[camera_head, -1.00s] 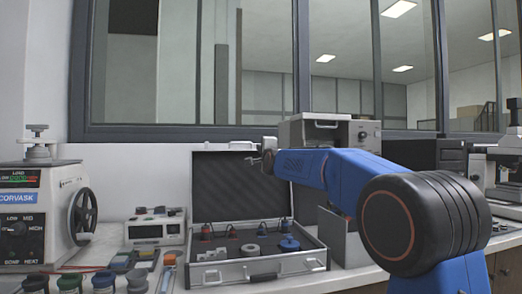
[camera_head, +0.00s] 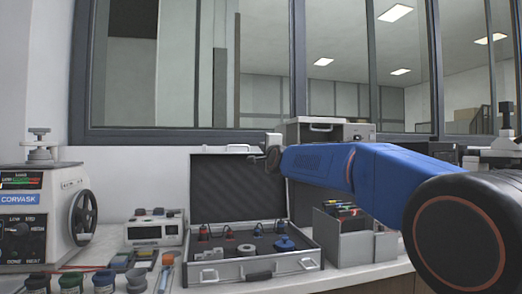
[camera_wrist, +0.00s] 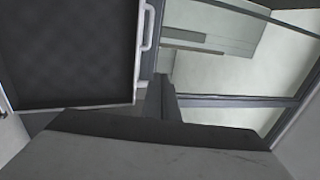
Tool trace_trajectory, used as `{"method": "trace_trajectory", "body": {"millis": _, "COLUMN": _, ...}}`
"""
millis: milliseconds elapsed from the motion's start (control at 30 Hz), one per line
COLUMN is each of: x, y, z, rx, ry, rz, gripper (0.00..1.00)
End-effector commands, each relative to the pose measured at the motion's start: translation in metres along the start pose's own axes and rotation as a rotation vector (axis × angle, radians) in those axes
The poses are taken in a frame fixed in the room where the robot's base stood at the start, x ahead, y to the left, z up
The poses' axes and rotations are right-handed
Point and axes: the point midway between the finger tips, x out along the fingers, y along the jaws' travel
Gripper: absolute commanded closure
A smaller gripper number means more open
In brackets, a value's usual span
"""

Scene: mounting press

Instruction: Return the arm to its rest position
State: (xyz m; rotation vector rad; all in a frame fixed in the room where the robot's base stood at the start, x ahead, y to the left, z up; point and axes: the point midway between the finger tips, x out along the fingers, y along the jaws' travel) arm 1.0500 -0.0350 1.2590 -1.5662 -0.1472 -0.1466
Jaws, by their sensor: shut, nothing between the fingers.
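My blue arm (camera_head: 360,170) reaches in from the right of the head view. My gripper (camera_head: 256,158) is at its far end, raised in front of the upper right part of the open case lid (camera_head: 235,200). The gripper is shut and empty, and small in this view. In the wrist view the dark lid (camera_wrist: 70,55) with its pale handle fills the upper left, and the window (camera_wrist: 235,75) shows at the right.
The open case (camera_head: 215,272) holds several small parts and a blue knobbed piece (camera_head: 284,243). A grey bin (camera_head: 345,245) with coloured items stands to its right. The mounting press (camera_head: 40,215), a small meter (camera_head: 155,232) and several jars (camera_head: 103,281) are at the left.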

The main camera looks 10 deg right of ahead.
Motion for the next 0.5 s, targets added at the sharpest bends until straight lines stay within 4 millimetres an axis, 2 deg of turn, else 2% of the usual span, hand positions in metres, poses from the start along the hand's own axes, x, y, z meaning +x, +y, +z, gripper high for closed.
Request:
{"method": "trace_trajectory", "body": {"millis": 200, "x": -0.022, "y": -0.008, "z": 0.000, "rx": 0.001, "ry": 0.000, "rz": 0.000, "gripper": 1.00}}
{"method": "trace_trajectory", "body": {"millis": 500, "x": -0.032, "y": -0.009, "z": 0.000, "rx": -0.009, "ry": -0.002, "rz": 0.008, "gripper": 1.00}}
